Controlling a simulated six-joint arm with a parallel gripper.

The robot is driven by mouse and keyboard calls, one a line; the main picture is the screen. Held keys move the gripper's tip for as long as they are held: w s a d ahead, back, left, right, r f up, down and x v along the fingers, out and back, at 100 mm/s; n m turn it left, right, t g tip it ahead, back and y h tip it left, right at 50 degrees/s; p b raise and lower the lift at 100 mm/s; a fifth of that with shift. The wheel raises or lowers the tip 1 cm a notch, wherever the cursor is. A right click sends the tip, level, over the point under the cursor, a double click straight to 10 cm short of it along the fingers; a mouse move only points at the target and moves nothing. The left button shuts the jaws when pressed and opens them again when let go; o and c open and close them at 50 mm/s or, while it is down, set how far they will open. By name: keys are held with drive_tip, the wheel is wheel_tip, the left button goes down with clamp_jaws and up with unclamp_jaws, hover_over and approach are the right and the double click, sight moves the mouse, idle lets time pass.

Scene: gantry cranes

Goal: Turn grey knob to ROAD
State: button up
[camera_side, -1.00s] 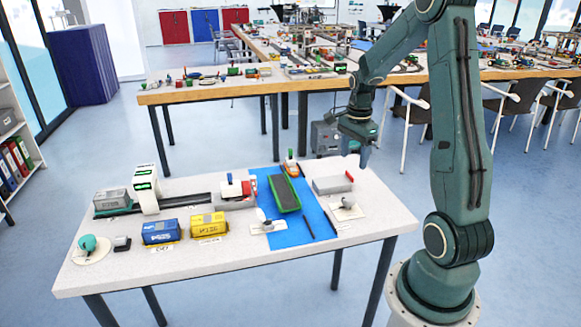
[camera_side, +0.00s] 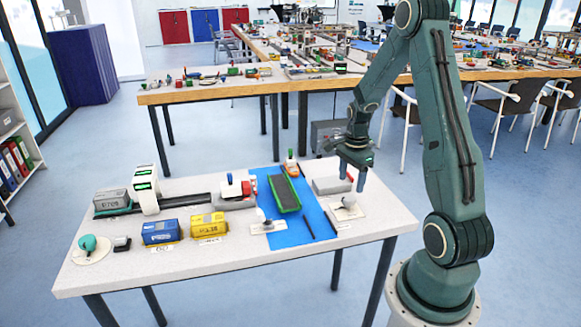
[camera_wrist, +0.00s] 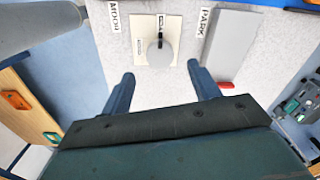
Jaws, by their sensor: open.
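The grey knob (camera_wrist: 160,53) is round and sits on a cream plate (camera_wrist: 150,22). Its dark pointer points to the top of the wrist view, towards a small label too small to read. Another small label lies at its left. The knob also shows near the table's right end in the side view (camera_side: 348,202). My gripper (camera_side: 353,178) is above the knob, open and empty, with its fingers pointing down. In the wrist view my gripper's two fingertips (camera_wrist: 160,72) are wide apart, left and right of the knob and a little below it in the picture.
A long grey block (camera_wrist: 232,42) with a red end (camera_wrist: 226,85) lies right of the plate, beside the PARK label (camera_wrist: 204,22). A green boat (camera_side: 284,194) rests on the blue mat (camera_side: 288,240).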

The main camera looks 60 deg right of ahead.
sight(349, 197)
drive_tip(key=shift+f, duration=2.95)
drive_tip(key=c, duration=1)
